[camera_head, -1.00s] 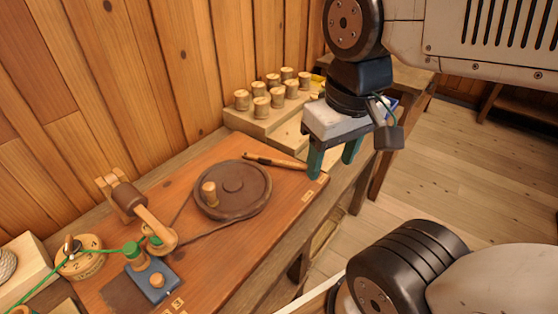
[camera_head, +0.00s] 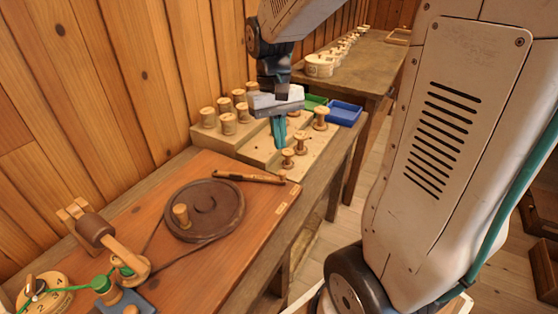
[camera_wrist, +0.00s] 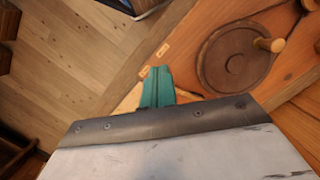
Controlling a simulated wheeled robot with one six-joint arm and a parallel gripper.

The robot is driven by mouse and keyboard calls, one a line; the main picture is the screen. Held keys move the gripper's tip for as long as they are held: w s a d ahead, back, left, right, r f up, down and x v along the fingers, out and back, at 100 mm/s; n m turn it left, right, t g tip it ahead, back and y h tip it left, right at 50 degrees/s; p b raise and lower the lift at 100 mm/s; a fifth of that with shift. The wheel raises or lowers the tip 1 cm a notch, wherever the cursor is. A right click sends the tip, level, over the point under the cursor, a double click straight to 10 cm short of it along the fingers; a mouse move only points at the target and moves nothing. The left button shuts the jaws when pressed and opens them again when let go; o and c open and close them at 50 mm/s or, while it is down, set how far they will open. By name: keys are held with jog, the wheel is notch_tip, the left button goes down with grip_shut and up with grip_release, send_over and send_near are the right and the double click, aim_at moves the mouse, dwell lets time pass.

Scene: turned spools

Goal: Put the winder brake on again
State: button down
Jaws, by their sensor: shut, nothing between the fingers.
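The winder is a dark brown wheel (camera_head: 225,205) with an upright wooden peg (camera_head: 181,215), set on an orange-brown board. A slim wooden lever (camera_head: 248,177), probably the brake, lies just beyond the wheel's far rim. I cannot tell whether it touches the rim. My gripper (camera_head: 279,140) has its teal fingers together, pointing down over the pale spool stand, past the lever's right end. It is empty. The wrist view shows the shut fingers (camera_wrist: 158,83) beside the wheel (camera_wrist: 228,65); the lever is not clearly seen there.
Several spools (camera_head: 228,123) stand on the stepped wooden stand (camera_head: 225,142), with more spools (camera_head: 301,142) on its right side. Green (camera_head: 314,102) and blue (camera_head: 345,112) trays lie beyond. A spindle arm (camera_head: 98,232) and green thread occupy the left. A plank wall is behind.

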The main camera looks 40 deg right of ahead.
jog(key=w+d+f, duration=0.3)
jog(key=w+d, duration=0.2)
jog(key=w, duration=0.3)
jog(key=w+d+f+m, duration=0.1)
jog(key=w+d+f, duration=0.3)
jog(key=w, duration=0.4)
jog(key=shift+d+m, duration=0.3)
jog(key=shift+d, duration=0.1)
jog(key=x, duration=1)
jog(key=shift+s+a, duration=0.1)
jog(key=shift+a, duration=0.1)
jog(key=shift+s+a+f, duration=0.1)
jog(key=shift+s+a, duration=0.15)
jog(key=shift+s, duration=0.35)
jog(key=shift+s+a, duration=0.2)
jog(key=shift+s, duration=0.4)
jog(key=shift+s+a+f, duration=0.1)
jog(key=shift+s+a, duration=0.15)
jog(key=shift+s, duration=0.4)
